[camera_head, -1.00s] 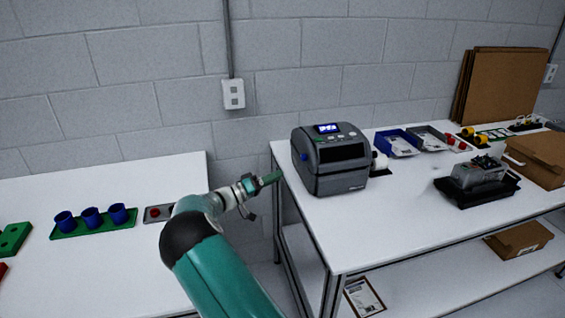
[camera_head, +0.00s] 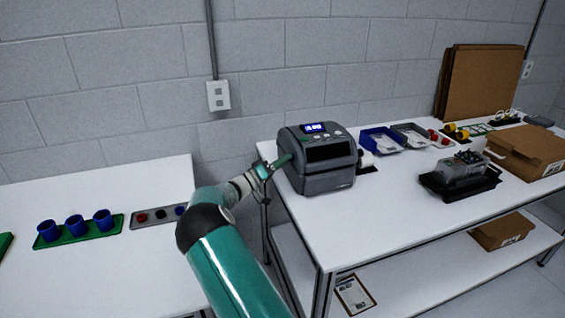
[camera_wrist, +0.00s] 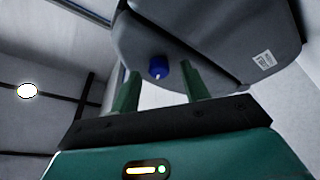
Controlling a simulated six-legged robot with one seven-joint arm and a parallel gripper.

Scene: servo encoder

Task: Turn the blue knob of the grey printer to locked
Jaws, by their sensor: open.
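The grey printer (camera_head: 318,160) stands on the right table, its small display lit, near the table's left end. In the wrist view the printer's side (camera_wrist: 215,35) fills the upper right. The blue knob (camera_wrist: 158,67) sticks out from that side and appears just beyond and between my two green fingers. My gripper (camera_wrist: 158,84) is open, with nothing between its fingers that I can see held. In the head view my gripper (camera_head: 278,164) is at the printer's left side and hides the knob. I cannot tell whether a finger touches the printer.
The right table (camera_head: 385,215) holds blue and grey trays (camera_head: 381,141), a dark device (camera_head: 460,177) and cardboard boxes to the right of the printer. The left table (camera_head: 110,265) bears blue cups on a green tray. A gap separates the tables.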

